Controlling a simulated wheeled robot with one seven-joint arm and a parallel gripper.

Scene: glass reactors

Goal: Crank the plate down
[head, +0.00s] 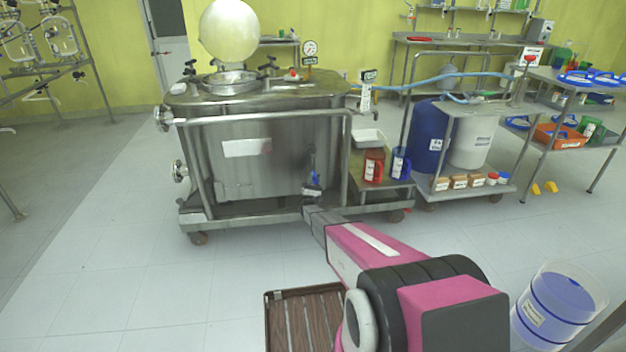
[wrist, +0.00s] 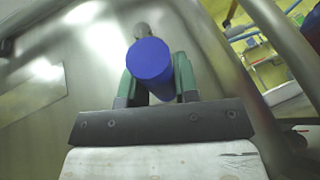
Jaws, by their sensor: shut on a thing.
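A large steel vessel (head: 270,165) on a wheeled frame stands ahead in the head view. My gripper (head: 312,190) reaches to its front right side, low down. In the wrist view my gripper (wrist: 153,80) is shut on a blue round crank knob (wrist: 150,62), with one green finger on each side of it. The knob's end faces the camera, and a grey metal part shows behind it. In the head view a blue part (head: 313,158) shows just above my gripper. I cannot tell which part is the plate or how high it stands.
A steel rail (head: 346,165) runs down just right of my gripper. A small side shelf (head: 385,182) with red and blue jugs and a trolley with drums (head: 472,140) stand to the right. A clear blue-filled container (head: 555,305) is at the lower right. The left floor is free.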

